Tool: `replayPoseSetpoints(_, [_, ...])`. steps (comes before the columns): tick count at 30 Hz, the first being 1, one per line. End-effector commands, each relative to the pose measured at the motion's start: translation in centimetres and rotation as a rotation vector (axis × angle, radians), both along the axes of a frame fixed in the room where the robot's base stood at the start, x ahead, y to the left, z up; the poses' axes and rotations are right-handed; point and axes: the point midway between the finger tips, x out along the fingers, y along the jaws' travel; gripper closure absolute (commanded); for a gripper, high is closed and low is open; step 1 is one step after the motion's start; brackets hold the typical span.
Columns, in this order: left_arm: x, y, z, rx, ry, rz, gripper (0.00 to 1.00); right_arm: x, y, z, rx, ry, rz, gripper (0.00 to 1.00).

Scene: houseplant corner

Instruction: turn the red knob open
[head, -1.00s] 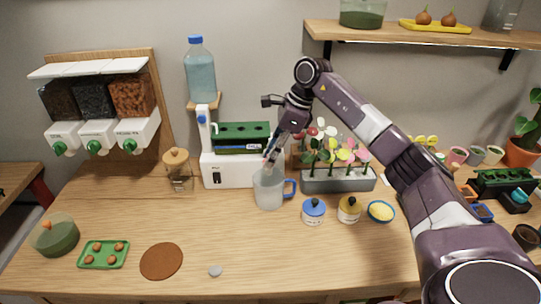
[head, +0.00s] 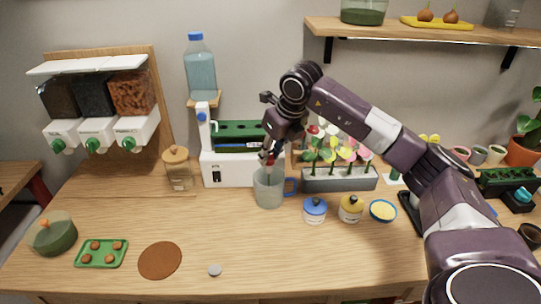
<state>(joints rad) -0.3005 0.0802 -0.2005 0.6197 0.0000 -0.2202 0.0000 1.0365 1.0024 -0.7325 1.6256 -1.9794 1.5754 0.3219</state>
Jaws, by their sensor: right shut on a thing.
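My right gripper (head: 269,160) points down at the right end of the white machine (head: 228,172), just above a clear mug with a blue handle (head: 269,190). Its fingers are shut on the red knob (head: 270,160), of which only a small red bit shows between the fingertips. The gripper and wrist hide the rest of the knob and what it is fixed to. The mug stands upright on the table below, and looks empty. My left gripper is not in view.
A blue bottle (head: 201,68) stands on a small ledge behind the machine. A brown disc (head: 160,260) lies front left. The front middle is mostly clear.

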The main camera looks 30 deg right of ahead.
Motion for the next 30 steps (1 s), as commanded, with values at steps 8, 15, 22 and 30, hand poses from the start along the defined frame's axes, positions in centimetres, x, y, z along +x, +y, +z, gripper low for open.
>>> replayPoseSetpoints(8, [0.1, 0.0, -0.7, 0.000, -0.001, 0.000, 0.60, 0.1, 0.2, 0.1, 0.000, -0.005, -0.260, 1.00])
replayPoseSetpoints(15, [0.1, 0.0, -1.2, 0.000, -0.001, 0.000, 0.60, 0.2, 0.4, 0.2, 0.002, -0.006, -0.455, 1.00])
replayPoseSetpoints(22, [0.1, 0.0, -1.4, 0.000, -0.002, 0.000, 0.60, 0.2, 0.4, 0.1, 0.002, -0.004, -0.585, 1.00])
replayPoseSetpoints(30, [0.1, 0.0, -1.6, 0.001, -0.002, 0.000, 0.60, 0.2, 0.4, 0.2, 0.002, -0.004, -0.660, 1.00])
